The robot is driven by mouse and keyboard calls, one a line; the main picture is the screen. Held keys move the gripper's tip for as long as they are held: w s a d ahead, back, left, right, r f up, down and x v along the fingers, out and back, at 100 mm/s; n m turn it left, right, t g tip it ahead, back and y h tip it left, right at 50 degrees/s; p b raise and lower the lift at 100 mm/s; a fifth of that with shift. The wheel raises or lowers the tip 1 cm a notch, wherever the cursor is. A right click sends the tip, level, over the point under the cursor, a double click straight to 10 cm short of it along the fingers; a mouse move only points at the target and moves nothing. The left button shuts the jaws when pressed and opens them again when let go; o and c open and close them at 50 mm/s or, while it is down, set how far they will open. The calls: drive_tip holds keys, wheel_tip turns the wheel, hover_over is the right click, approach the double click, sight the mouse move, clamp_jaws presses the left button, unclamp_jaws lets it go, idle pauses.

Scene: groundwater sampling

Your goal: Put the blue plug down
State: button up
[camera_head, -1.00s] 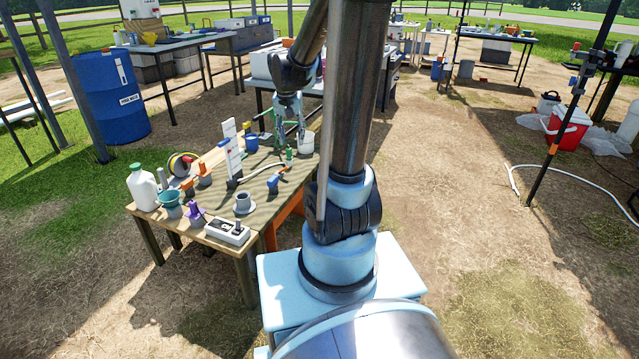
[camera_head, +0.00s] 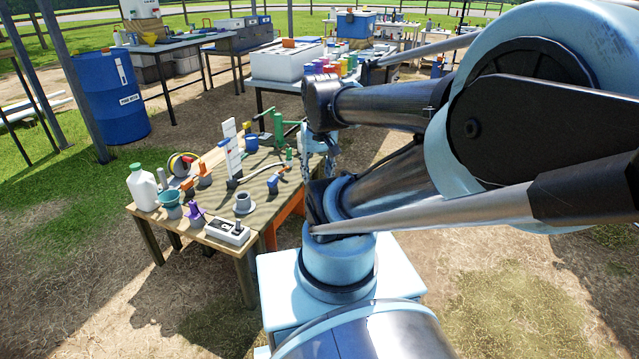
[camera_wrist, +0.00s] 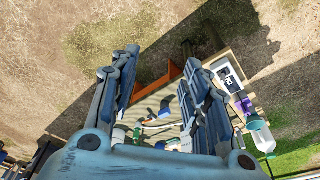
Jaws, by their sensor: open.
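My gripper (camera_wrist: 160,62) is open in the wrist view, with no object visible between its fingers. In the head view my gripper (camera_head: 326,150) is at the right end of the wooden table (camera_head: 285,209), partly hidden by my arm. A small blue piece with an orange part (camera_head: 273,183) lies on the table near its right edge, left of my gripper and apart from it. It may be the blue plug, but I cannot tell for sure. It seems to show in the wrist view, small, between and beyond the fingers.
The table holds a white jug (camera_head: 143,187), a teal funnel (camera_head: 171,203), a purple piece (camera_head: 195,215), a grey cup (camera_head: 243,203), a black-and-white box (camera_head: 229,231), a blue cup (camera_head: 251,142) and a green pump-like piece (camera_head: 278,128). Bare ground lies to the right.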

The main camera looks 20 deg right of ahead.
drive_tip(key=shift+s+f+n, duration=0.15)
drive_tip(key=shift+s+f, duration=0.35)
drive_tip(key=shift+s, duration=0.25)
drive_tip(key=shift+s+f+n, duration=0.15)
drive_tip(key=shift+s+f, duration=0.3)
drive_tip(key=shift+s, duration=0.3)
